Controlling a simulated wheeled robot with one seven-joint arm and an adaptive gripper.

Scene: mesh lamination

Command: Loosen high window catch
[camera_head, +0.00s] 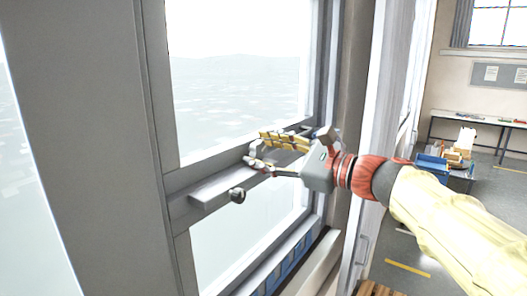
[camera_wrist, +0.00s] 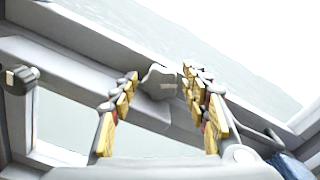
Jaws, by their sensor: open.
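My gripper (camera_head: 257,150) is open at the middle rail of a tall sash window, with its yellow-padded fingers pointing left along the rail. In the wrist view my gripper (camera_wrist: 160,72) has a finger on each side of a small rounded grey piece, which looks like the catch (camera_wrist: 158,84). I cannot tell whether either finger touches it. In the head view my gripper hides that spot. A dark knob (camera_head: 237,195) sticks out below the rail's ledge, and it seems to be the dark piece (camera_wrist: 22,78) at the wrist view's left edge.
The grey rail ledge (camera_head: 208,192) runs just beneath my fingers. Window glass (camera_head: 235,95) lies above and below the rail. A wide grey frame post (camera_head: 95,130) stands at left. A blue bin (camera_head: 432,162) and a bench (camera_head: 480,120) are far off at right.

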